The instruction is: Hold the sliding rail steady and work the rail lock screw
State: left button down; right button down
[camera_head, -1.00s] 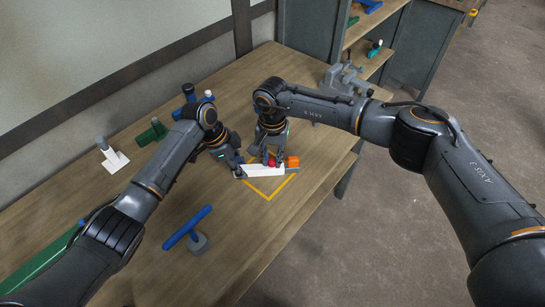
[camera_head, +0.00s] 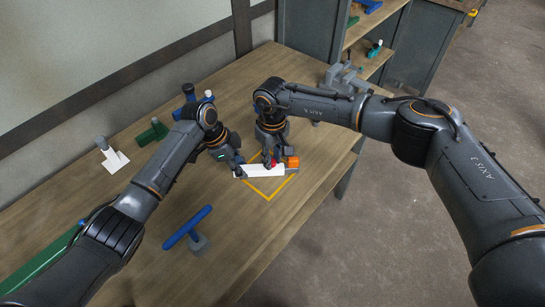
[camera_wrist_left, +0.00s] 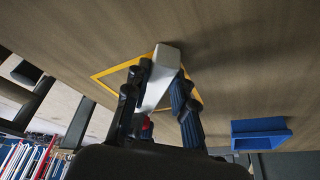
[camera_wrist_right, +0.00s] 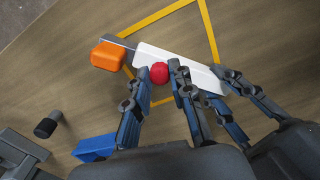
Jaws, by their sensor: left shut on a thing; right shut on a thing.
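The white sliding rail (camera_head: 262,171) lies inside the yellow outline on the bench, with an orange block (camera_head: 293,162) on a grey piece at its right end. A red round knob, the rail lock screw (camera_wrist_right: 160,72), sits against the rail's side. My left gripper (camera_head: 240,171) is shut on the rail's left end; the left wrist view shows the rail (camera_wrist_left: 160,78) between its fingers. My right gripper (camera_wrist_right: 158,80) is shut on the red knob, with a finger on either side. The fingers partly hide the knob (camera_head: 274,164) in the head view.
A white stand (camera_head: 113,158), a green block (camera_head: 153,131) and blue parts stand along the wall side. A grey vise-like fixture (camera_head: 345,79) is at the back right. Bench around the yellow outline is clear.

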pick_arm(q)
jog(key=shift+a+f, duration=0.3)
pick_arm(e)
jog(key=shift+s+f+n, duration=0.1)
jog(key=shift+n, duration=0.4)
jog(key=c, duration=1.1)
grip_release()
pick_arm(q)
jog(key=shift+s+d, duration=0.1)
pick_arm(e)
notch_tip(320, 180, up, 12)
jog(key=shift+r, duration=0.1)
pick_arm(q)
jog(key=c, duration=1.3)
grip_release()
jog(key=shift+c, duration=0.2)
jog(key=o, duration=0.3)
jog(key=shift+w, duration=0.2)
jog(key=shift+r, duration=0.1)
